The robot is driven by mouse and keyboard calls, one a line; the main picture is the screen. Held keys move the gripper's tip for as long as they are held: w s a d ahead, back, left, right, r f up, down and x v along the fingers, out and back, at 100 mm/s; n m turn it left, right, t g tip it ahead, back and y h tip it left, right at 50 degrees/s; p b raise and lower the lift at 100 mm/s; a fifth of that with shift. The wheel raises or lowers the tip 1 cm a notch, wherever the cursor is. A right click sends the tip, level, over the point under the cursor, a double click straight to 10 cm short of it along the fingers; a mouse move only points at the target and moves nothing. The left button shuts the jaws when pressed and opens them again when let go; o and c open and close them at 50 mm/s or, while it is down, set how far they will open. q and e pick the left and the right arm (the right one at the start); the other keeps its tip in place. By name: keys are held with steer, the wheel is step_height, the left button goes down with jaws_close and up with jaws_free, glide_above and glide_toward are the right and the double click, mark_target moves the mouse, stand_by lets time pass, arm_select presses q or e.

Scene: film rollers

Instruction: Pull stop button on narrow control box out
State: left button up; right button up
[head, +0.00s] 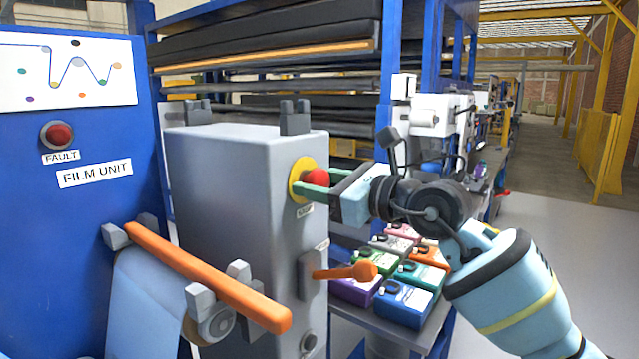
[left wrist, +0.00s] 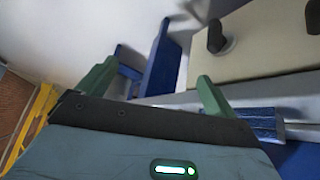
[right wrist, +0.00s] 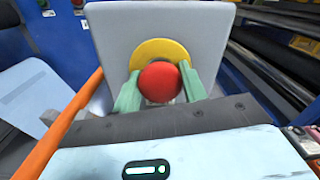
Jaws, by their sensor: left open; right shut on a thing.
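The narrow control box (head: 225,190) is a tall grey box in the middle of the head view. Its red stop button (head: 317,177), on a yellow round plate (head: 298,180), is on the box's right-hand narrow face. My right gripper (head: 318,182) has its green fingers on both sides of the button. In the right wrist view the red button (right wrist: 160,82) sits between the two fingers (right wrist: 160,92), in front of the yellow plate (right wrist: 160,50). My left gripper (left wrist: 155,85) shows only in the left wrist view, its fingers wide apart with nothing between them.
An orange lever (head: 347,272) sticks out of the box below the button. An orange bar (head: 205,275) crosses at lower left. Several colored boxes (head: 403,302) stand on a shelf under my right arm. A blue FILM UNIT panel (head: 75,225) is at left; open floor lies at right.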

steer(key=shift+s+d+r+p, duration=0.15)
steer(key=shift+s+d+p, duration=0.2)
steer(key=shift+d+p, duration=0.2)
steer(key=shift+w+a+f, duration=0.1)
steer(key=shift+f, duration=0.15)
steer(key=o, duration=1)
arm_select(q)
steer(key=shift+w+r, duration=0.1)
steer(key=shift+r, duration=0.4)
arm_select(e)
steer(key=o, duration=0.4)
steer(key=shift+r, duration=0.1)
arm_select(q)
steer(key=shift+f+b, duration=0.35)
steer(key=shift+b, duration=0.05)
arm_select(e)
steer(key=v, duration=0.8)
